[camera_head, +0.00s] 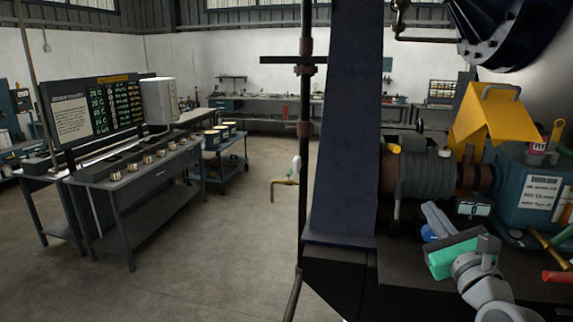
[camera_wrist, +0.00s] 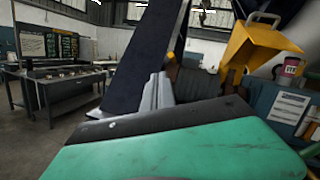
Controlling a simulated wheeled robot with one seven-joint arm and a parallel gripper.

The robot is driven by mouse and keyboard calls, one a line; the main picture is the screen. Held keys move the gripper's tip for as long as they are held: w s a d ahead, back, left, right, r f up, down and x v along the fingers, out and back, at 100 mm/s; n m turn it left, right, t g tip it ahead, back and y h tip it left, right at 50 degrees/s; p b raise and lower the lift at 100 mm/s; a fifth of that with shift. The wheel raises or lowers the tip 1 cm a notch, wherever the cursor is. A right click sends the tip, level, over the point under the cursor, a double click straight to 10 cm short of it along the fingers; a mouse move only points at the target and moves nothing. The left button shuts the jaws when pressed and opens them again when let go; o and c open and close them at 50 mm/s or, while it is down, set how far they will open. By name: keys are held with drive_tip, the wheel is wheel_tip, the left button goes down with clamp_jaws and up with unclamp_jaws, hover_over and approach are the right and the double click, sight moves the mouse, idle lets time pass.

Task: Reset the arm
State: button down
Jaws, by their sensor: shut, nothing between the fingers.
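My gripper (camera_head: 432,212) is in the lower right of the head view, with a green body and grey fingers pointing up and to the left. It is shut and empty. It appears in front of the dark bench and the ribbed cylinder (camera_head: 424,175); I cannot tell the exact gap. In the wrist view the green body fills the bottom, and the shut grey fingers (camera_wrist: 157,92) point toward the dark blue column (camera_wrist: 145,50). My lower arm is cut off by the frame edge.
A yellow angled guard (camera_head: 482,122) and a teal box (camera_head: 525,190) with a white label stand right of my gripper. A small digital display (camera_head: 474,208) is close by. A dark pipe (camera_head: 304,130) rises left of the column. Open floor (camera_head: 235,250) lies left, before a workbench (camera_head: 135,180).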

drive_tip(key=s+a+f+n+g+y+b, duration=0.1)
drive_tip(key=a+f+n+g, duration=0.3)
drive_tip(key=a+f+n, duration=0.3)
drive_tip(key=a+f+n+g+y, duration=0.1)
drive_tip(key=a+f+n+g, duration=0.3)
drive_tip(key=f+n, duration=0.5)
drive_tip(key=s+a+f+n+g+h+b, duration=0.1)
drive_tip(key=s+f+n+g, duration=0.2)
drive_tip(key=s+f+n, duration=0.2)
drive_tip(key=s+a+f+n+g+h, duration=0.1)
drive_tip(key=s+f+n+g, duration=0.3)
drive_tip(key=s+n, duration=0.5)
drive_tip(key=shift+s+a+f+n+g+h+b, duration=0.3)
drive_tip(key=shift+s+a+f+n+h+b, duration=0.15)
drive_tip(key=shift+f, duration=0.3)
